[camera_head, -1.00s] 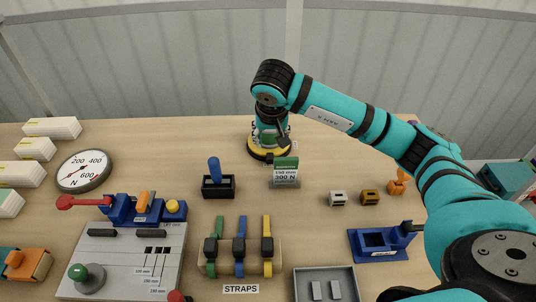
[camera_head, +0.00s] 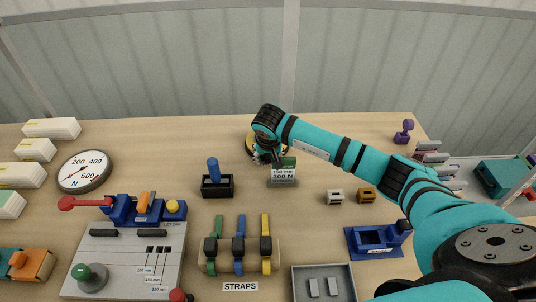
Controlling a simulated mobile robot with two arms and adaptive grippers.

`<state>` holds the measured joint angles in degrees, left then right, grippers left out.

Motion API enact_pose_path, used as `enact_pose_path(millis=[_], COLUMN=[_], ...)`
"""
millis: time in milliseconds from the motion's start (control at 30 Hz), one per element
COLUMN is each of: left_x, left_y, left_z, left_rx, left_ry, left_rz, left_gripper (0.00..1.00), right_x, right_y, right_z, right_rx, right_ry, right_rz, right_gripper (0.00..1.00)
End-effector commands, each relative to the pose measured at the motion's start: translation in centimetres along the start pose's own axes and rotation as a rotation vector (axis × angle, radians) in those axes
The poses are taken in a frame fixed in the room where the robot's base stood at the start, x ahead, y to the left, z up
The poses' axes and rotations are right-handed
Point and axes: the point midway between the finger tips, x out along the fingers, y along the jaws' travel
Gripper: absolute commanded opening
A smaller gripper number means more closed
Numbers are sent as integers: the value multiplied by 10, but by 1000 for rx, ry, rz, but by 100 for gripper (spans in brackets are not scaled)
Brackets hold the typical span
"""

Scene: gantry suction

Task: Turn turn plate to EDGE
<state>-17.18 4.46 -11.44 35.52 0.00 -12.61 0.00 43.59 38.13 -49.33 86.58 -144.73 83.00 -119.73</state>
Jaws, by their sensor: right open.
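A round plate with a yellow rim (camera_head: 250,146) lies at the back middle of the table; it looks like the turn plate. My right arm covers most of it, so its marking and how it is turned cannot be read. My right gripper (camera_head: 266,157) points down at the plate's near side, in front of it in the picture. It is open; its fingers are small and dark, and I cannot tell whether they touch anything. My left gripper is not in view.
A green-topped block with a 150 mm, 300 N card (camera_head: 283,174) stands close by the gripper. A blue-handled tool in a black holder (camera_head: 217,182) is left of it. Straps (camera_head: 238,248), a grey tray (camera_head: 324,284) and a blue fixture (camera_head: 374,241) are nearer.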

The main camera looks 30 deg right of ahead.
Motion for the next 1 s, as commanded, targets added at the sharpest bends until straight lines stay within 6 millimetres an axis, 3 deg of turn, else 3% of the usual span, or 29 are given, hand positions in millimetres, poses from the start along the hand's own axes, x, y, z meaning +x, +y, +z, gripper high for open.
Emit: enact_pose_path(millis=[67, 400, 1000], left_x=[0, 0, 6], left_y=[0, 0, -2], left_z=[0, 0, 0], left_rx=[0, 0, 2], left_ry=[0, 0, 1], left_rz=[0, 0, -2], left_gripper=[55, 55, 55], right_x=[0, 0, 3], right_y=[0, 0, 4], right_z=[0, 0, -4], right_rx=[0, 0, -12], right_ry=[0, 0, 1], right_rz=[0, 0, -5], right_gripper=[44, 1, 0])
